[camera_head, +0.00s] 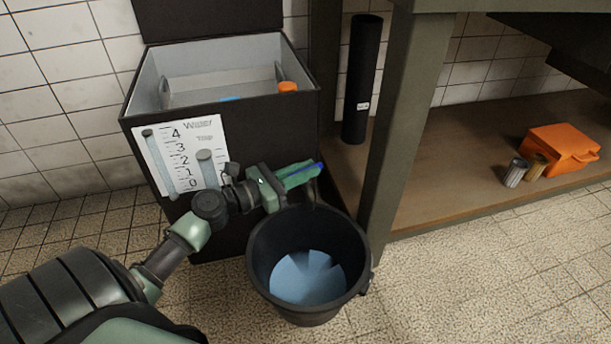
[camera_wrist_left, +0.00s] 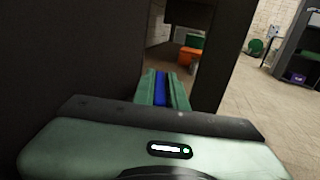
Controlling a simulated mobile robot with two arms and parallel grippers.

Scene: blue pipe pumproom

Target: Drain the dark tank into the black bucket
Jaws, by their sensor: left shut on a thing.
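The dark tank (camera_head: 265,118) stands against the tiled wall with its lid up and a pale interior. A white gauge sheet (camera_head: 183,150) marked 0 to 4 is on its front. The black bucket (camera_head: 257,250) stands upright on the floor at the tank's front right and holds light blue water (camera_head: 306,277). My left gripper (camera_head: 314,170) is above the bucket's back rim, at the tank's front. It is shut on a narrow blue handle (camera_wrist_left: 161,88), which shows between the fingers in the left wrist view. The handle's mount is hidden. My right gripper is not in view.
An orange toolbox (camera_head: 562,146) and two small cans (camera_head: 516,172) sit on the low shelf (camera_head: 455,170) at right. A black cylinder (camera_head: 361,80) stands at the shelf's left end, behind the bench leg (camera_head: 392,125). The tiled floor right of the bucket is clear.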

